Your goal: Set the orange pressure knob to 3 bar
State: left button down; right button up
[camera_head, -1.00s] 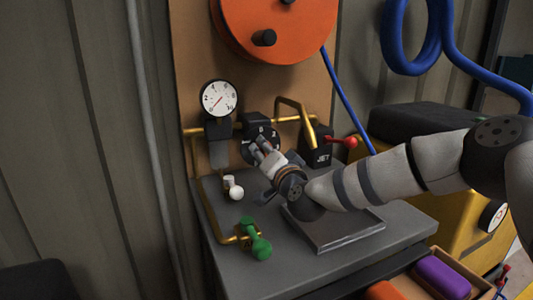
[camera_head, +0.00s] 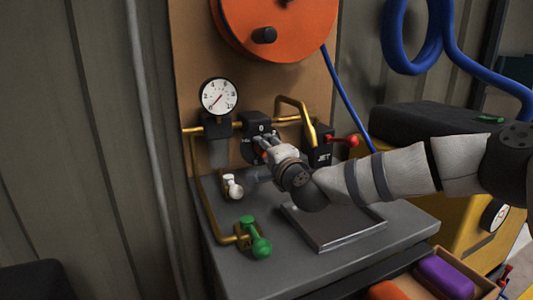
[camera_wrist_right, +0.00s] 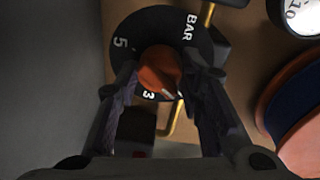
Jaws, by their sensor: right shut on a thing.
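The orange pressure knob (camera_wrist_right: 158,68) shows in the right wrist view on a round black dial plate (camera_wrist_right: 132,28) marked BAR, 5 and 3. My right gripper (camera_wrist_right: 163,78) is shut on the knob, with one finger on each side. A pale mark shows at the knob's lower edge, close beside the 3; I cannot tell whether it lines up exactly. In the head view my right gripper (camera_head: 263,144) covers the knob and much of the dial (camera_head: 249,151). My left gripper is not in view.
A white gauge (camera_head: 219,97) has its needle pointing lower left. A red-handled JET valve (camera_head: 344,141) is right of the dial. A white handle (camera_head: 233,187), a green handle (camera_head: 256,240) and a grey plate (camera_head: 335,228) are on the bench below my arm.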

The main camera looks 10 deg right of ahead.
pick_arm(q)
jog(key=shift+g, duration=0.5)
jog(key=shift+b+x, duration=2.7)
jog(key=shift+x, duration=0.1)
pick_arm(e)
jog(key=shift+d+r+m+g+y, duration=0.1)
jog(key=shift+m+g+y, duration=0.25)
jog(key=shift+m, duration=2.5)
jog(key=shift+d+m+g+y, duration=0.15)
jog(key=shift+m+y, duration=0.3)
jog(key=shift+m, duration=2.4)
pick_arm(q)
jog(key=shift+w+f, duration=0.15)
pick_arm(e)
jog(key=o, duration=1.2)
jog(key=shift+c, duration=0.2)
